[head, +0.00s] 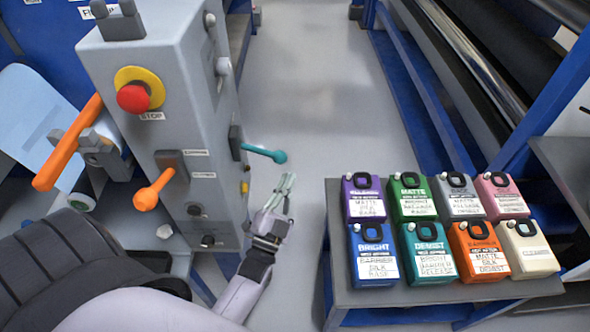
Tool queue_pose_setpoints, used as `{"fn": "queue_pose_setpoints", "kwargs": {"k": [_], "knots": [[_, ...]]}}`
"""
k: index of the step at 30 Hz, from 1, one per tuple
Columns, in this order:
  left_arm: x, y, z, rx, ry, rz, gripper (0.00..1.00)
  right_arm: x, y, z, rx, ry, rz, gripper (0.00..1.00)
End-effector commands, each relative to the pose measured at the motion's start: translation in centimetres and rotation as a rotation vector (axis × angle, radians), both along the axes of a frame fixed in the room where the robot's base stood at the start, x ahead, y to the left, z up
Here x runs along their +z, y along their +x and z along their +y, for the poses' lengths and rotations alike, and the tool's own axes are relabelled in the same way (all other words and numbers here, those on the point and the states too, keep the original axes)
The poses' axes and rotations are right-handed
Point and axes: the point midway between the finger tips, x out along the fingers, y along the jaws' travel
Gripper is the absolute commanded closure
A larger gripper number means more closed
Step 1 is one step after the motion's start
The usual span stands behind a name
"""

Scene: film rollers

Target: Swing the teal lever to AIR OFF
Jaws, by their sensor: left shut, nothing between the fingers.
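The teal lever (264,152) sticks out to the right from the side of the grey control cabinet (205,120). Its rod is nearly level and ends in a round teal knob. Any AIR OFF label is not readable in this view. My left gripper (287,181) is shut and empty. Its fingertips are just below the lever's knob in the picture; I cannot tell if they touch it. My right gripper is not in view.
The cabinet front carries a red stop button (133,98) and an orange lever (154,190). A larger orange handle (68,143) is at left. On the right, a grey table (430,292) holds several coloured canisters. Clear floor (300,80) lies between the cabinet and the blue-framed rollers.

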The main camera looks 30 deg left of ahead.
Motion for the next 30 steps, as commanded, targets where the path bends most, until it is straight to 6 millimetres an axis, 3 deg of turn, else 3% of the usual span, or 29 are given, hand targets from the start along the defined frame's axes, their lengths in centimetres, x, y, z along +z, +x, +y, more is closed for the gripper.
{"fn": "queue_pose_setpoints", "kwargs": {"k": [7, 26, 29, 30], "knots": [[-1.2, -2.5, -0.6, 0.0, -0.002, 0.0, 1.0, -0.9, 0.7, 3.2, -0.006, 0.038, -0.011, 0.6], [-1.2, -2.7, -0.6, -0.002, -0.003, 0.002, 1.0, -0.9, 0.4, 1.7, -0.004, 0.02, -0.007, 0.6], [-2.8, -2.5, -1.0, -0.019, -0.026, 0.043, 1.0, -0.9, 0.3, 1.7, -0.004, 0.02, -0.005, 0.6], [-4.2, -2.4, -1.3, -0.034, -0.048, 0.08, 1.0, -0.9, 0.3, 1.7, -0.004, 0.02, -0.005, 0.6]]}}
